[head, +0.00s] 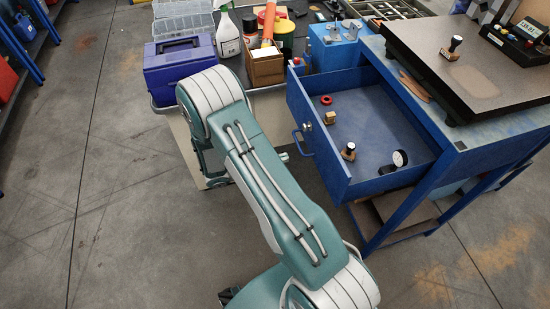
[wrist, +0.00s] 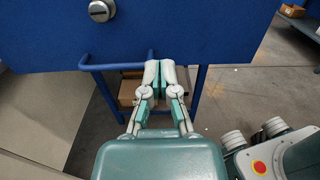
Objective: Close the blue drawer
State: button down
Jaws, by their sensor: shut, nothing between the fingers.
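The blue drawer (head: 385,125) stands pulled out from the blue bench (head: 480,150) in the head view. It holds a red ring (head: 326,100), a small brass block (head: 330,118), a stamp (head: 348,152) and a round dial gauge (head: 399,158). Its front panel (wrist: 200,30) spans the top of the wrist view, with a round silver lock (wrist: 101,10) and a blue bar handle (wrist: 115,65). My gripper (wrist: 160,66) is shut and empty, its fingertips by the right end of the handle. I cannot tell whether they touch it.
A dark stone plate (head: 475,75) with a wooden stamp (head: 454,47) lies on the bench. A cart behind my arm bears a purple toolbox (head: 180,70), a spray bottle (head: 227,38) and a wooden box (head: 265,66). The floor (head: 90,200) at left is clear.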

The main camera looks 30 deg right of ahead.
aim_at(318, 150)
jog(key=x, duration=0.9)
jog(key=shift+s+d, duration=0.15)
jog(key=x, duration=2.9)
jog(key=shift+s+f, duration=0.1)
jog(key=shift+s, duration=0.1)
jog(key=shift+d, duration=0.1)
jog(key=shift+r, duration=0.2)
